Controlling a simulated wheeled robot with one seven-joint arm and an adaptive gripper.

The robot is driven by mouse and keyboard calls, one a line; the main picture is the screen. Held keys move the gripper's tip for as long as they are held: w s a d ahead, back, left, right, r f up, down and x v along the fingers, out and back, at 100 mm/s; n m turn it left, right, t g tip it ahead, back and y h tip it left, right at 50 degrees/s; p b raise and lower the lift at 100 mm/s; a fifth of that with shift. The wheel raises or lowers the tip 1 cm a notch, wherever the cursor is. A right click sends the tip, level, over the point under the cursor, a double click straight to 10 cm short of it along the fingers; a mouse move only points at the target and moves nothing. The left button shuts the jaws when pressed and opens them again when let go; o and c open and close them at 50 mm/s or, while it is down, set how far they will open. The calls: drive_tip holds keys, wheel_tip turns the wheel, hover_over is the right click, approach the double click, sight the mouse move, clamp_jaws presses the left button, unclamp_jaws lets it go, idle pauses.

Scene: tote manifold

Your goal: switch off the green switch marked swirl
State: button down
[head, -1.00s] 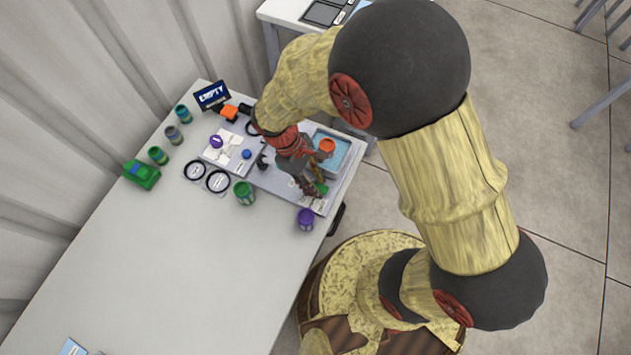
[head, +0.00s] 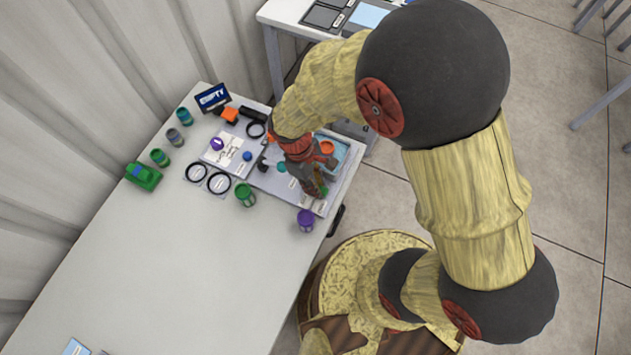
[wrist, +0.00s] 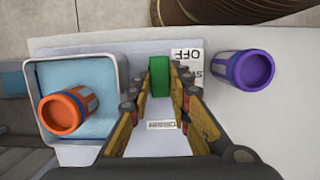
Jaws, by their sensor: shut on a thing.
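The green switch (wrist: 160,77) shows in the wrist view between the two fingers of my gripper (wrist: 160,92), with a white card marked OFF beside it. My gripper is shut on the switch from both sides. In the head view my gripper (head: 312,182) is low over the grey panel (head: 262,180), and a bit of green (head: 323,191) shows at its tip. The swirl mark is not readable in either view.
A blue-floored tray (wrist: 84,75) holding an orange jar (wrist: 65,112) is left of my fingers in the wrist view. A purple jar (wrist: 243,71) is at right. Several jars, black rings and a green block (head: 143,175) stand leftward in the head view.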

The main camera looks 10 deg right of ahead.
drive_tip(key=shift+s+d+r+t+y+p, duration=0.15)
drive_tip(key=shift+s+d+t+y+p, duration=0.1)
drive_tip(key=shift+t+y+p, duration=0.25)
drive_tip(key=shift+d+t+y, duration=0.1)
drive_tip(key=shift+t+y, duration=0.4)
drive_tip(key=shift+y, duration=0.3)
drive_tip(key=c, duration=1.9)
unclamp_jaws()
wheel_tip(320, 180, up, 12)
drive_tip(key=shift+s+d+f, duration=0.1)
drive_tip(key=shift+s+d, duration=0.05)
